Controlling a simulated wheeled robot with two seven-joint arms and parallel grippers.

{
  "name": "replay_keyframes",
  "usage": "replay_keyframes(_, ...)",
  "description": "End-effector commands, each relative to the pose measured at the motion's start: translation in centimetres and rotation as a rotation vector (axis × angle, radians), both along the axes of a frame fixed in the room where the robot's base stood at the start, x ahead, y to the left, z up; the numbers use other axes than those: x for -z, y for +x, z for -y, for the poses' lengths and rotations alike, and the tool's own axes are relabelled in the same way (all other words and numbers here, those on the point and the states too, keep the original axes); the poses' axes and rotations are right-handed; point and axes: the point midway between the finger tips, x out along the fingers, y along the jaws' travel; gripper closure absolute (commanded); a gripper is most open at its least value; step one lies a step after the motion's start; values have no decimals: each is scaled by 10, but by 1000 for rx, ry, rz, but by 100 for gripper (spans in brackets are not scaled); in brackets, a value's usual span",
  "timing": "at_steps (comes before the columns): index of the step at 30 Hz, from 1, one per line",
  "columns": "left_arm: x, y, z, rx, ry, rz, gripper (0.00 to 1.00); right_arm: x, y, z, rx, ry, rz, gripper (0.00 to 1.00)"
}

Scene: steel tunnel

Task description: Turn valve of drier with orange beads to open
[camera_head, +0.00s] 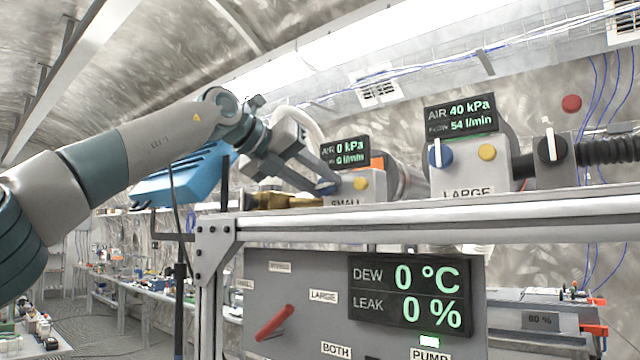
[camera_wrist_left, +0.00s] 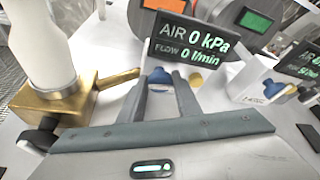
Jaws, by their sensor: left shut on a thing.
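The SMALL drier's grey valve box (camera_head: 345,200) stands on the shelf, with an orange patch (camera_head: 377,163) showing behind its display. An orange window (camera_wrist_left: 190,10) and a green window (camera_wrist_left: 257,20) show behind that display in the wrist view. My left gripper (camera_head: 318,186) reaches this box from the left. In the wrist view its fingers (camera_wrist_left: 160,88) are shut on the blue knob (camera_wrist_left: 158,75), one finger on each side. The knob's exact angle is partly hidden by the fingers. My right gripper is not in view.
The SMALL display (camera_head: 345,152) reads 0 kPa, 0 l/min. The LARGE box (camera_head: 465,175) to the right has its own blue knob (camera_head: 440,153); its display (camera_head: 460,114) reads 40 kPa, 54 l/min. A brass fitting (camera_wrist_left: 70,105) sits close left of my fingers. A red lever (camera_head: 275,323) is on the lower panel.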

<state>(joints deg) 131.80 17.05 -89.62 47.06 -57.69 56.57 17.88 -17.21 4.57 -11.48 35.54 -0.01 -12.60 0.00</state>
Motion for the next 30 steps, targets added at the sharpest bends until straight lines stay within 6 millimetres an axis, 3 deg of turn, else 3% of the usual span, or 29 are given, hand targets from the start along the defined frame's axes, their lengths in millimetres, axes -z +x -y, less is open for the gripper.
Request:
replay_keyframes(9,-1,1,-2,-2,-109,-73,92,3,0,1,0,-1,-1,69)
replay_keyframes(22,-2,1,-2,-3,-120,-81,92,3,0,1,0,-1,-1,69)
replay_keyframes(23,-2,1,-2,-3,-120,-81,65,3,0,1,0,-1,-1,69)
replay_keyframes(24,-2,1,-3,-3,-120,-80,56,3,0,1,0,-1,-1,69)
replay_keyframes(25,-1,1,-2,-2,-119,-81,51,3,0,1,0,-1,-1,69)
replay_keyframes(30,-1,1,-2,-1,-118,-82,51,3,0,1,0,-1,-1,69)
